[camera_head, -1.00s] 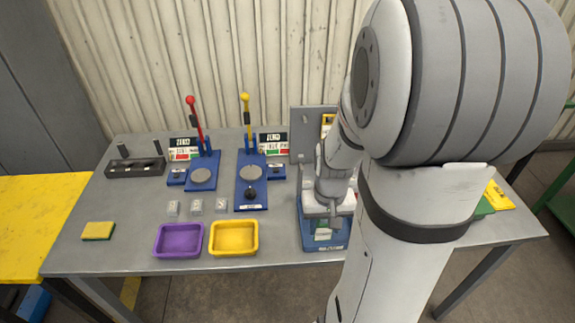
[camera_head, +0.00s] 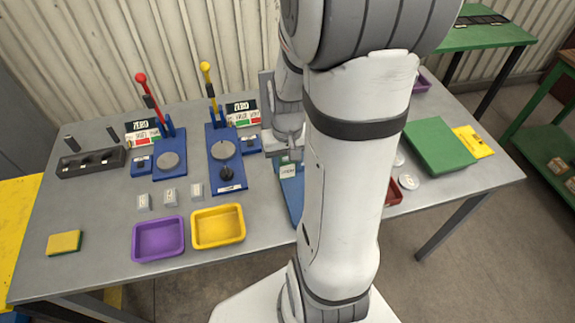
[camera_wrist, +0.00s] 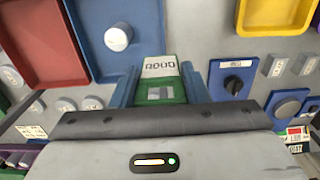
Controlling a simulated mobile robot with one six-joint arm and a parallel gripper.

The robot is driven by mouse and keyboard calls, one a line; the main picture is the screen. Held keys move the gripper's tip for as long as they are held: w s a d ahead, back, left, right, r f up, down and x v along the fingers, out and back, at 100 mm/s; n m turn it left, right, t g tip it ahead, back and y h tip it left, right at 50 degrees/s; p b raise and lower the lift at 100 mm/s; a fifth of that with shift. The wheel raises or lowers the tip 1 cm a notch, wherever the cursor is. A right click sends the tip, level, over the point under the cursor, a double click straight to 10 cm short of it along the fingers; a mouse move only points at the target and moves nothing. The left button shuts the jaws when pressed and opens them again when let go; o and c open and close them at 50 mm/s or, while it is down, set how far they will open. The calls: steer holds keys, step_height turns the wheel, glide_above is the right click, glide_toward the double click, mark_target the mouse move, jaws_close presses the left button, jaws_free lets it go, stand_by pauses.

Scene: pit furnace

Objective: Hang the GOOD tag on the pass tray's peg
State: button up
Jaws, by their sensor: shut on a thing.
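The GOOD tag (camera_wrist: 160,92), green with a white lettered end, is held between the blue fingers of my gripper (camera_wrist: 164,84) in the wrist view. Its lettering is upside down there. In the head view the tag's pale face (camera_head: 287,171) shows below my gripper (camera_head: 288,160), over the blue tray (camera_head: 292,198). In the wrist view the blue tray (camera_wrist: 88,22) lies beyond the tag, with a white round piece (camera_wrist: 118,37) in it. My arm hides much of the tray in the head view. I cannot make out the peg.
A red tray (camera_wrist: 38,40) is beside the blue one. Yellow (camera_head: 218,240) and purple (camera_head: 158,256) trays sit at the front left. Blue lever stations (camera_head: 226,152) stand left of my gripper, and a grey panel (camera_head: 268,105) stands behind it. A green board (camera_head: 438,146) is at right.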

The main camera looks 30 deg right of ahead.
steer(key=shift+w+d+f, duration=0.1)
steer(key=shift+w+d, duration=0.2)
steer(key=shift+w, duration=0.65)
steer(key=shift+w+d+f, duration=0.1)
steer(key=shift+w+d, duration=0.15)
steer(key=shift+w, duration=0.75)
steer(key=shift+w+d+f, duration=0.1)
steer(key=shift+w+d, duration=0.2)
steer(key=shift+w, duration=0.65)
steer(key=shift+w+d+f+b, duration=0.15)
steer(key=shift+w+f+b, duration=0.3)
steer(key=shift+w, duration=0.15)
steer(key=o, duration=1)
steer(key=shift+o, duration=0.2)
steer(key=shift+r, duration=0.1)
